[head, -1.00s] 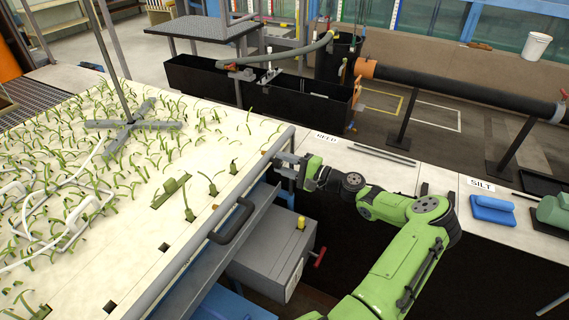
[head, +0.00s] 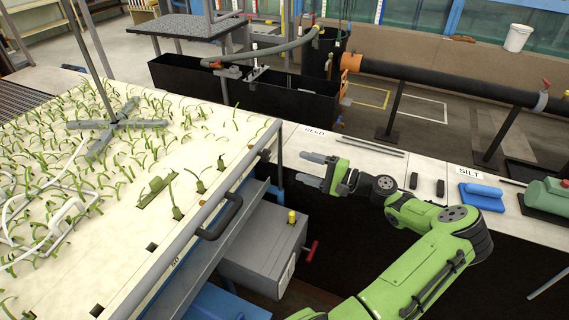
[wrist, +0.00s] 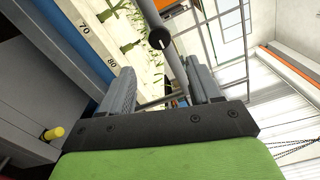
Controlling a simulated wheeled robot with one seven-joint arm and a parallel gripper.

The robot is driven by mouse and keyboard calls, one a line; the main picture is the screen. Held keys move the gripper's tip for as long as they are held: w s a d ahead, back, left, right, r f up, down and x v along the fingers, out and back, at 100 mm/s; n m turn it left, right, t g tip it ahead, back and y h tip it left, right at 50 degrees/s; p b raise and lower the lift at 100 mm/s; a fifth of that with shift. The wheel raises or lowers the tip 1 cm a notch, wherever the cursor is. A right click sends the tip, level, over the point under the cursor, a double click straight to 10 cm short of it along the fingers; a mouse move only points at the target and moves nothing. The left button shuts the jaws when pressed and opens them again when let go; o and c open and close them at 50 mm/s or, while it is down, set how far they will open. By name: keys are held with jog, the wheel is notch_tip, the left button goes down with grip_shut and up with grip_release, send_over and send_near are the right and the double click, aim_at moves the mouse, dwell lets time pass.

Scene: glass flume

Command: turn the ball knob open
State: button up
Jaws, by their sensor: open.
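My gripper (head: 302,167) is open and empty, its two grey fingers pointing left toward the end of the planted bed, with a clear gap to the bed's rail. In the wrist view the spread fingers (wrist: 159,66) also have nothing between them. Beyond them a dark round end (wrist: 158,38) sits on a grey bar; I cannot tell whether it is a ball knob or a rail end.
The grey box (head: 262,246) has a red handle (head: 311,251) on its right side. The planted bed's grey rail (head: 222,191) and a dark loop handle (head: 220,218) lie left. A white counter (head: 350,158) with dark rods and a blue block (head: 482,196) lies behind and right.

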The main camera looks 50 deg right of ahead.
jog(key=v, duration=0.4)
jog(key=shift+s+d, duration=0.1)
jog(key=shift+s, duration=0.25)
